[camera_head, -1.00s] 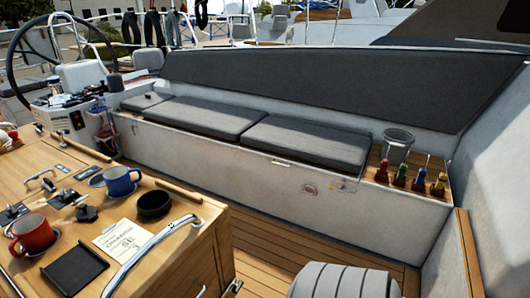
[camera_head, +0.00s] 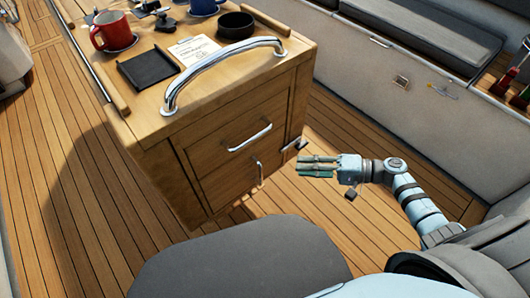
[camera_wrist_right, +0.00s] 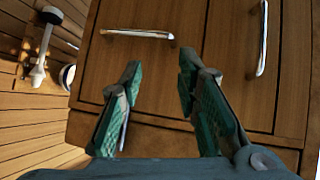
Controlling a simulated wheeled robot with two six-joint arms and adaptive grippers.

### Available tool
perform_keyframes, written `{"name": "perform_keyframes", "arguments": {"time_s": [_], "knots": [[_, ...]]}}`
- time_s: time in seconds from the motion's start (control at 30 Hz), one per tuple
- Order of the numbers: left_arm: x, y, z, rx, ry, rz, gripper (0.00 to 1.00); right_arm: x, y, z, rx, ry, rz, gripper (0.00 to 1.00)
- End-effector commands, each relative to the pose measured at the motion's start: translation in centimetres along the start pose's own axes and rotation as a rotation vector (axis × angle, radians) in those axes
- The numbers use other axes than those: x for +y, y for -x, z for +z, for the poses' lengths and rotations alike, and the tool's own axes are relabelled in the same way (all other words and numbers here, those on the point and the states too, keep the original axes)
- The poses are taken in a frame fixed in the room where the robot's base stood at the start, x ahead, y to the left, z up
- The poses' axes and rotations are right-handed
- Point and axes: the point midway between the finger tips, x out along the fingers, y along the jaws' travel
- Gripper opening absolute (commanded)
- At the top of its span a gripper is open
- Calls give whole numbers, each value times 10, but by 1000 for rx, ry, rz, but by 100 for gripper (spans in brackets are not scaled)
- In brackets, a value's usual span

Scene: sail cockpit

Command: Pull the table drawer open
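The wooden table (camera_head: 150,125) has a drawer front (camera_head: 225,130) with a horizontal chrome handle (camera_head: 250,137). The drawer looks shut, flush with the table's face. My right gripper (camera_head: 300,166) is open and empty, to the right of the table front and lower than the drawer handle, with its fingers pointing left. In the right wrist view the picture is rolled: the green fingers (camera_wrist_right: 158,80) are spread toward the table front, with the drawer handle (camera_wrist_right: 262,38) at the right, apart from the fingers. My left gripper is not in view.
Below the drawer is a panel with an upright handle (camera_head: 259,172). A curved chrome rail (camera_head: 222,62) runs along the table's top edge. A red mug (camera_head: 113,30), black bowl (camera_head: 236,25) and black tray (camera_head: 147,70) are on top. Plank floor at left is clear.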

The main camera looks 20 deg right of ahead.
Motion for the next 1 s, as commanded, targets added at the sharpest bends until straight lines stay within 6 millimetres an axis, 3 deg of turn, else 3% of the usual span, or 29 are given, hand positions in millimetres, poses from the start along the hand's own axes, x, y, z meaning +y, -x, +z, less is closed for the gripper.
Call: {"name": "perform_keyframes", "arguments": {"time_s": [0.03, 0.1, 0.2, 0.37, 0.7, 1.0], "knots": [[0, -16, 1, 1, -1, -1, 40, -31, 4, -4, -35, 42, -127, 30], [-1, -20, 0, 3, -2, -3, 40, -75, 13, -5, -77, 84, -269, 30], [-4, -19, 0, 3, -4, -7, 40, -103, 16, -2, -103, 107, -354, 30], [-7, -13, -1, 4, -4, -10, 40, -118, -12, 2, -103, 106, -362, 30], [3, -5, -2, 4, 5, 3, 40, -147, -93, 11, -100, 101, -360, 30], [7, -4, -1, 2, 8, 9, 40, -152, -114, 14, -99, 100, -354, 30]]}}
